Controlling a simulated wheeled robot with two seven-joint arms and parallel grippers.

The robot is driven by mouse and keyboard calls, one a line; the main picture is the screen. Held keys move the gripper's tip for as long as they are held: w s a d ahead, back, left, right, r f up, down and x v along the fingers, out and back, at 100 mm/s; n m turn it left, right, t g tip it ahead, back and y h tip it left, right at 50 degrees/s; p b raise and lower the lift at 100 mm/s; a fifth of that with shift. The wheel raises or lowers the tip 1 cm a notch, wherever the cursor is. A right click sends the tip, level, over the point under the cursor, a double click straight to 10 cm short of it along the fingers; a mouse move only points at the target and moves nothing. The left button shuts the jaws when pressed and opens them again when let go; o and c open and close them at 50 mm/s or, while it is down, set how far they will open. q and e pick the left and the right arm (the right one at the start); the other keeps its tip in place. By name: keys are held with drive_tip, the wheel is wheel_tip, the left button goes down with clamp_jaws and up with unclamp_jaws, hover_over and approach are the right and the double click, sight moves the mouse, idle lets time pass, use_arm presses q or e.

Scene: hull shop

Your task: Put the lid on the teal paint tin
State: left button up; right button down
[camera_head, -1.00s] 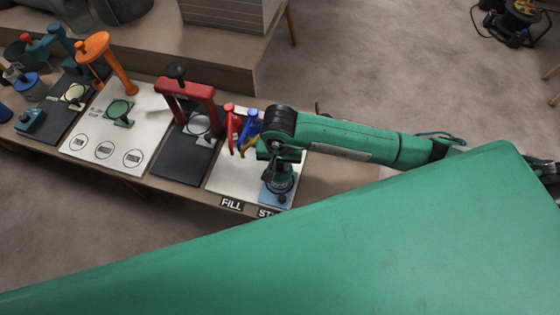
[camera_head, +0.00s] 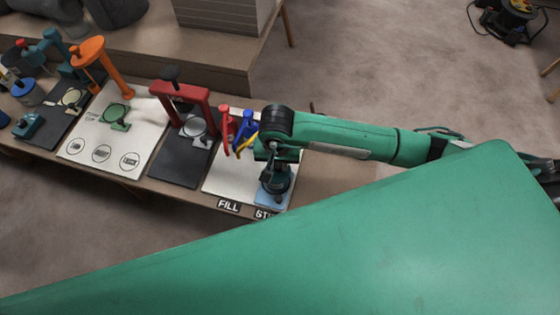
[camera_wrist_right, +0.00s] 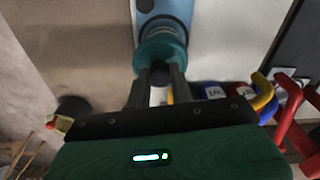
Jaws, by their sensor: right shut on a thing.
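My right gripper (camera_head: 274,182) points down over a light blue mat (camera_head: 268,201) at the right end of the bench. In the right wrist view its fingers (camera_wrist_right: 160,84) are shut on a small dark knob (camera_wrist_right: 160,72), which looks like the lid's. Just beyond the knob is a round teal body (camera_wrist_right: 160,48), apparently the paint tin, over the blue mat (camera_wrist_right: 178,12). The lid's disc is hard to make out, and I cannot tell whether it touches the tin. In the head view the gripper hides most of this. My left gripper is not in view.
Red and blue clamps (camera_head: 226,128) stand close left of the gripper on the white board (camera_head: 222,180) with a FILL label (camera_head: 229,205). Further left are a red frame (camera_head: 184,92) and an orange-handled tool (camera_head: 88,50). The bench right of the mat is clear.

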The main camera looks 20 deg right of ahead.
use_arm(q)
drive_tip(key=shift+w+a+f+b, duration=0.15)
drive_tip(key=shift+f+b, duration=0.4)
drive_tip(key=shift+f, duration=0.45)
use_arm(e)
drive_tip(key=shift+a+f, duration=0.1)
drive_tip(key=shift+f, duration=0.65)
drive_tip(key=c, duration=1.2)
unclamp_jaws()
drive_tip(key=shift+o, duration=0.6)
drive_tip(key=o, duration=0.4)
drive_tip(key=shift+r, duration=0.1)
drive_tip(key=shift+w+a+r+p, duration=0.15)
drive_tip(key=shift+r+p, duration=0.35)
drive_tip(key=shift+r, duration=0.4)
drive_tip(key=shift+w+a+r+p, duration=0.15)
drive_tip(key=shift+r+p, duration=0.3)
drive_tip(key=shift+r, duration=0.45)
drive_tip(key=shift+w+a+r+p, duration=0.1)
drive_tip(key=shift+a+r+p, duration=0.1)
drive_tip(key=shift+r+p, duration=0.5)
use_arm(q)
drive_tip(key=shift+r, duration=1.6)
use_arm(e)
drive_tip(key=shift+r, duration=1.05)
drive_tip(key=shift+c, duration=0.4)
